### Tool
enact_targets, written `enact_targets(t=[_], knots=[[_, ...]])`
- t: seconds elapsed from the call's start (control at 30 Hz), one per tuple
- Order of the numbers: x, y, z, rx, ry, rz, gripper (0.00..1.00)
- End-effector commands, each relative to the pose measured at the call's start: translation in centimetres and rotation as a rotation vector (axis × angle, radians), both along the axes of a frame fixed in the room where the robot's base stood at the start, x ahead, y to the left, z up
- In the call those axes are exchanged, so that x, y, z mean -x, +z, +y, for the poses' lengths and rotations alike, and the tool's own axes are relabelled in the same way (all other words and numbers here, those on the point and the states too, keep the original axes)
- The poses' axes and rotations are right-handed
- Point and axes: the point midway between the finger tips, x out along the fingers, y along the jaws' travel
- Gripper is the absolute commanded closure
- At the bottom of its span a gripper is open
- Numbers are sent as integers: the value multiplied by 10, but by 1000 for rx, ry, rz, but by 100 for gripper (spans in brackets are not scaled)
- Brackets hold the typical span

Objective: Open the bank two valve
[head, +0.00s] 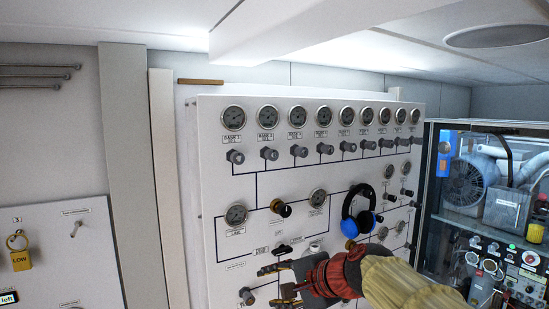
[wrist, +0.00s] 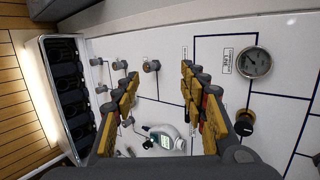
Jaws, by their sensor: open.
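The white fill panel (head: 215,177) carries a top row of gauges with a grey valve knob under each. The second gauge from the left (head: 267,117) has a small label that seems to read bank 2, and its grey valve knob (head: 269,153) sits just below. I cannot tell from the knob how far it is turned. My gripper (head: 277,284) is low in front of the panel, well below that knob, open and empty. In the wrist view its fingers (wrist: 162,95) are spread apart, with bare panel and several grey knobs (wrist: 151,66) beyond them.
Blue headphones (head: 348,218) hang on the panel right of centre. A black knob (head: 281,208) sits mid-panel. A machinery cabinet (head: 480,228) stands at right. A yellow lock (head: 21,261) hangs at left.

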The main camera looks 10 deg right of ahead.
Motion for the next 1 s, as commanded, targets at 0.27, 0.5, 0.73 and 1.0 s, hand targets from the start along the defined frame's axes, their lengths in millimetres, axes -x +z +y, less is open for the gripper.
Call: enact_targets(t=[0.27,0.5,0.73,1.0], knots=[[-102,177,-31,-852,-443,-24,57],[-123,260,-59,-1534,-632,47,57],[-126,261,-66,-1718,-697,124,57],[-158,261,-58,-1724,-699,133,57]])
